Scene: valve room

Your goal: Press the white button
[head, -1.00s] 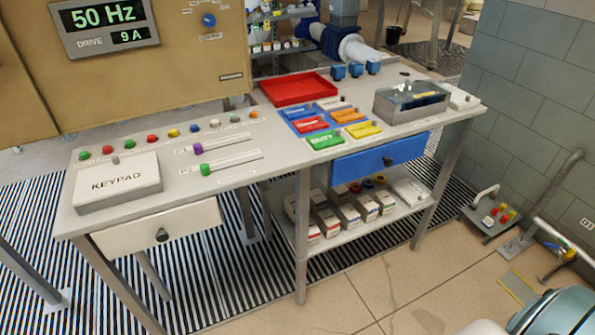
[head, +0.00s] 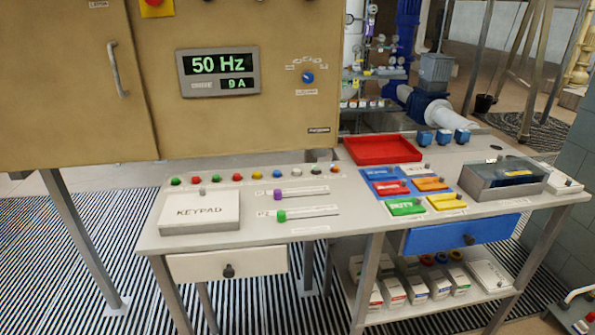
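The white button (head: 296,171) is a small round cap in a row of coloured buttons along the back edge of the left part of the bench (head: 245,238). A blue button (head: 277,173) is to its left. A grey or dark button (head: 315,170) and an orange button (head: 334,168) are to its right. Nothing covers the white button. Neither of my grippers shows in the head view.
A closed keypad box (head: 200,212) and two sliders with purple (head: 277,195) and green (head: 282,216) knobs lie in front of the buttons. A tan cabinet (head: 240,130) with a 50 Hz display (head: 218,70) stands behind. A red tray (head: 383,149) sits to the right.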

